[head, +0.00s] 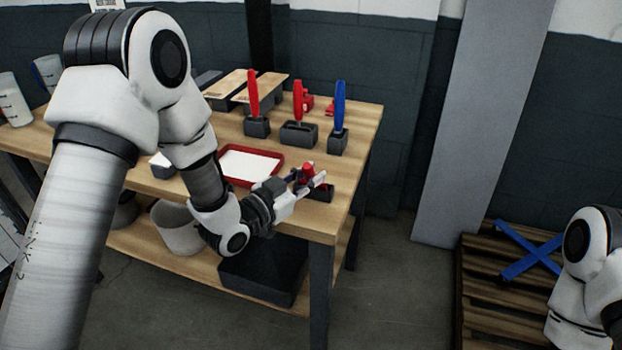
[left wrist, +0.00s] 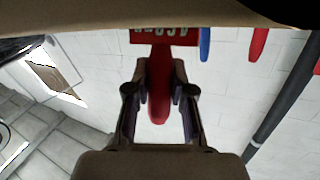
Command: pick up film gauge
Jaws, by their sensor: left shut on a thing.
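The red film gauge (head: 307,171) is near the right front of the wooden table, between the fingers of my left gripper (head: 306,182). In the left wrist view the gauge (left wrist: 159,85) is a long red piece with a rounded end and a wider lettered part, and the fingers of my left gripper (left wrist: 160,90) are shut on it from both sides. A small dark holder (head: 320,193) is beside the gripper on the table; I cannot tell whether the gauge still touches it. My right gripper is out of view.
Behind stand dark holders with a red handle (head: 252,92), another red handle (head: 298,99) and a blue handle (head: 340,105). A red-rimmed white tray (head: 280,168) lies left of my gripper. The table's right edge is close. A pallet (head: 490,292) stands on the floor at right.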

